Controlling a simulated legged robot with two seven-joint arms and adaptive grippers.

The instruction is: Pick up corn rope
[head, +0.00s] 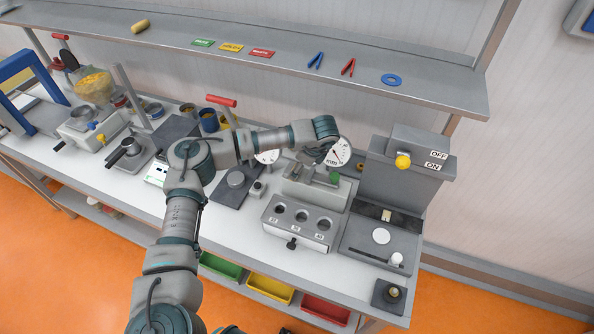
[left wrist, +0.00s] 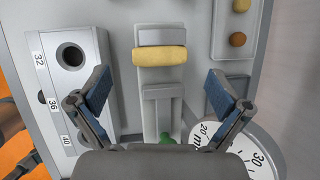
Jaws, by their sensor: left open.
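The corn rope (left wrist: 160,56), a short, thick yellow roll, lies crosswise on a narrow grey fixture in the left wrist view. My left gripper (left wrist: 157,84) is open, with its blue-padded fingers spread wide on either side of the fixture. The rope shows beyond the fingertips, between them, and nothing is held. In the head view the left gripper (head: 322,152) hangs over the grey fixture (head: 318,188), mostly hidden by its own wrist. I cannot make out the rope on the fixture there. My right gripper is not in view.
A block with holes (head: 298,222) stands in front of the fixture. A dial gauge (left wrist: 256,152) is close to the right finger. A grey switch box (head: 410,165) rises to the right.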

